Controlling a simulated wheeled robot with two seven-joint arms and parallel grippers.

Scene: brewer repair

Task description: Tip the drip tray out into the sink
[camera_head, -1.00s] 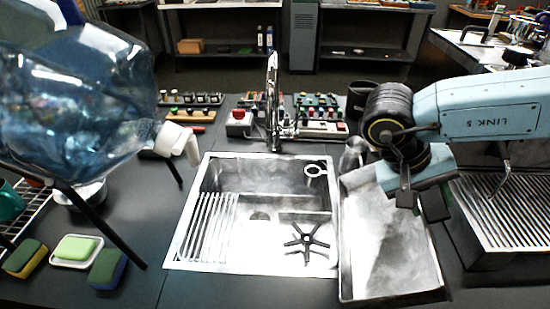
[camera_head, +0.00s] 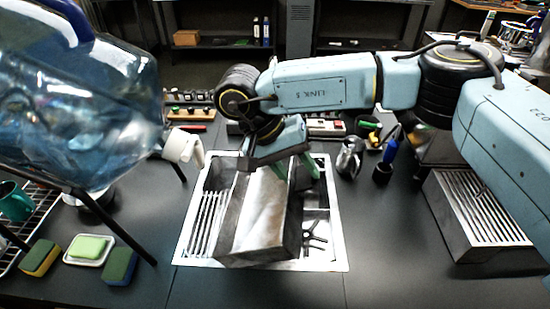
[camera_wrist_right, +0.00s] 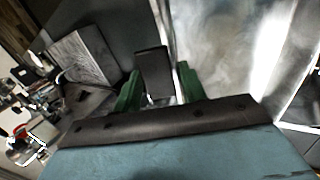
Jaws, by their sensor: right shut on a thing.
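The drip tray (camera_head: 262,215), a long grey metal trough, hangs over the sink (camera_head: 332,262) and looks tilted, its inside partly showing. My right gripper (camera_head: 296,166) is shut on the tray near its far end. In the right wrist view, the green fingers (camera_wrist_right: 160,88) sit either side of a dark tab, with the tray's pale, shiny inside (camera_wrist_right: 215,45) beyond. Whether liquid is in the tray or running out, I cannot tell. The tray hides the middle of the sink. My left gripper is not in view.
A large blue water bottle (camera_head: 75,110) on a stand fills the left side. Sponges (camera_head: 119,266) lie at the lower left. A black spider-shaped part (camera_head: 312,238) lies in the sink's right side. A metal jug (camera_head: 349,158) and the ribbed brewer base (camera_head: 485,210) stand to the right.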

